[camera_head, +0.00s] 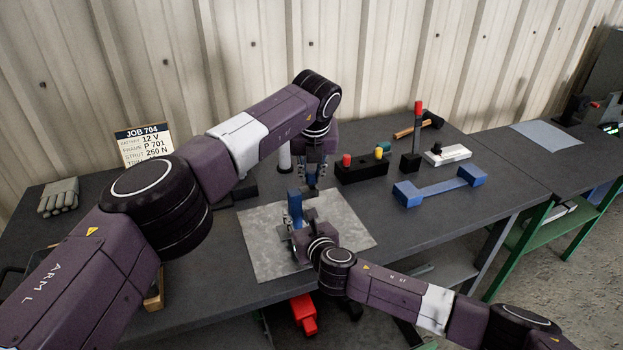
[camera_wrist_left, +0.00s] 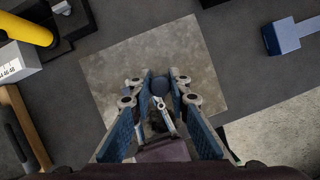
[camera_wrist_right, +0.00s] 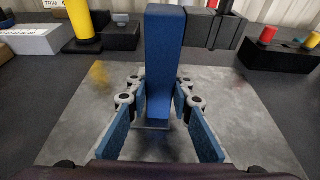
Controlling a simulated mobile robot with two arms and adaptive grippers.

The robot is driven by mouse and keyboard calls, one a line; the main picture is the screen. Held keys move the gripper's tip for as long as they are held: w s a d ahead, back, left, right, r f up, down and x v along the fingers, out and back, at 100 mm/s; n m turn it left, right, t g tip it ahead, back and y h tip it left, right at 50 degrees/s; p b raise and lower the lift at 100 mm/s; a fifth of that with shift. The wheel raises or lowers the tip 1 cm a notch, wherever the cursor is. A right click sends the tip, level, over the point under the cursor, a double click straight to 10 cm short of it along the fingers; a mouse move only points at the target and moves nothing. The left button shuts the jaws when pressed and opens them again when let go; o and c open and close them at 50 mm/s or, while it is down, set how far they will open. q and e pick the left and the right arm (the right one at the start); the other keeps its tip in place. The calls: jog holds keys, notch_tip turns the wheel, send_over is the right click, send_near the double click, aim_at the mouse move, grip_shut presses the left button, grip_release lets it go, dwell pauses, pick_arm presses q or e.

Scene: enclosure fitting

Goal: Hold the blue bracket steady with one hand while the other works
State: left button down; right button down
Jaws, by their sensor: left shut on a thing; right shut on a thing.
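The blue bracket (camera_head: 294,207) stands upright over the grey mat (camera_head: 262,249). In the right wrist view the bracket (camera_wrist_right: 163,60) rises as a tall blue block between my right fingers. My right gripper (camera_head: 299,236) is shut on its lower part; the right wrist view shows the fingers (camera_wrist_right: 160,103) on both sides. My left gripper (camera_head: 312,182) is higher, above the mat and just right of the bracket.
A blue bar with raised ends (camera_head: 440,187), a white block (camera_head: 447,155) and a hammer (camera_head: 412,128) lie farther right. A job card (camera_head: 144,145) and glove (camera_head: 59,197) are at left.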

pick_arm(q)
notch_tip(320, 180, up, 9)
dwell(0.3)
pick_arm(e)
jog(key=c, duration=1.6)
grip_release()
jog(key=shift+s, duration=0.1)
